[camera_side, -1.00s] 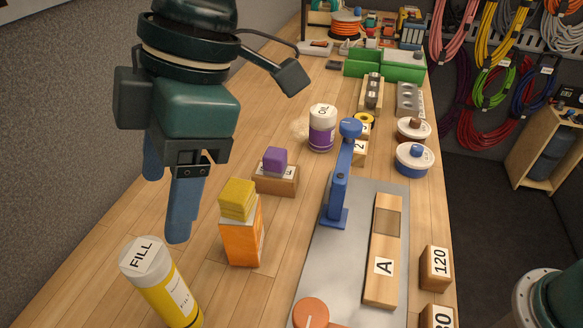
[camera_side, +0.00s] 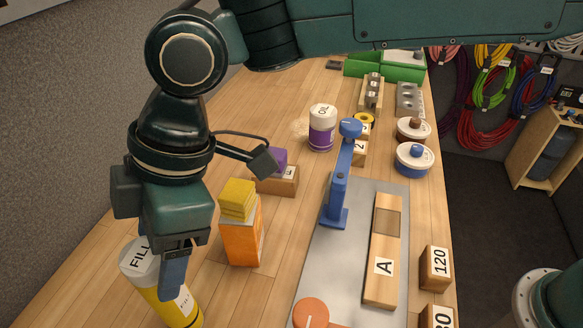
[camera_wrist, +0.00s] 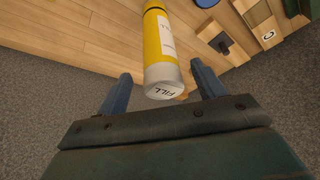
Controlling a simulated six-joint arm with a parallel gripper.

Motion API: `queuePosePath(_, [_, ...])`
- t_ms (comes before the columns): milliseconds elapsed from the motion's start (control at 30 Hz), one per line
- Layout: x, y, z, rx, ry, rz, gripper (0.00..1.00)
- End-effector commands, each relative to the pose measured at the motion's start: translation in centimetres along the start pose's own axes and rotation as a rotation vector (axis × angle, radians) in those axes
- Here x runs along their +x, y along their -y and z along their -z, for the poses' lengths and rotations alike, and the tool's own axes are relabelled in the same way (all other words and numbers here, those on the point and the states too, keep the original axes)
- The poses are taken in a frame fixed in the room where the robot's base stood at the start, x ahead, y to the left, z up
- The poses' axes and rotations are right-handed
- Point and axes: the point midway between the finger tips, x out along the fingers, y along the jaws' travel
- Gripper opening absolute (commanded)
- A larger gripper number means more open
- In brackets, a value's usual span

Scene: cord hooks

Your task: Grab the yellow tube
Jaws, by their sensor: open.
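The yellow tube (camera_side: 170,300) stands at the front left of the wooden bench, with a light grey end marked FILL and a white label on its side. It also shows in the wrist view (camera_wrist: 158,50), with its FILL end towards me. My gripper (camera_side: 172,290) is over the tube in the side view, and one blue finger hides part of it. In the wrist view my gripper (camera_wrist: 158,80) is open, with one blue finger to each side of the tube's grey end. Gaps show between the fingers and the tube.
An orange box with a yellow block (camera_side: 238,200) on top stands just right of my gripper. Behind it is a purple block (camera_side: 279,161) on a wooden block. A metal plate with a blue clamp (camera_side: 338,185) lies further right. The wood right of the tube is bare.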

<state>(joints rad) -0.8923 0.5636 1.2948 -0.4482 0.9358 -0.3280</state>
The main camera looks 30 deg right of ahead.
Motion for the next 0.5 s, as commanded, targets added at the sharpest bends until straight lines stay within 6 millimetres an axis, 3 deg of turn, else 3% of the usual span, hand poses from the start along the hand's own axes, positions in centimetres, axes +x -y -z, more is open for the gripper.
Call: queuePosePath(500, [4.8,0.2,-0.1,0.001,0.002,0.002,0.69])
